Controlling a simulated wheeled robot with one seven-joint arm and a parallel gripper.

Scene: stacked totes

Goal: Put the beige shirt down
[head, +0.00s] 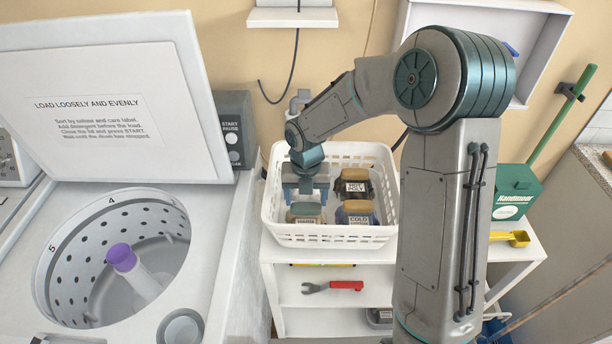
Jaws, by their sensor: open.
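No beige shirt can be made out in the head view. My gripper (305,192) points down into a white basket (330,240) on a shelf unit. It is open, with its fingers just above or around an olive-lidded jar (305,210) at the front left of the basket. I cannot tell whether the fingers touch this jar. The gripper and wrist hide part of the basket's left side.
A tan-lidded jar (356,210) labelled COLD and another labelled jar (355,180) stand in the basket. An open washer (165,210) is at left, its drum showing a purple-topped agitator (122,258). A green box (515,190) and yellow scoop (511,238) are at right.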

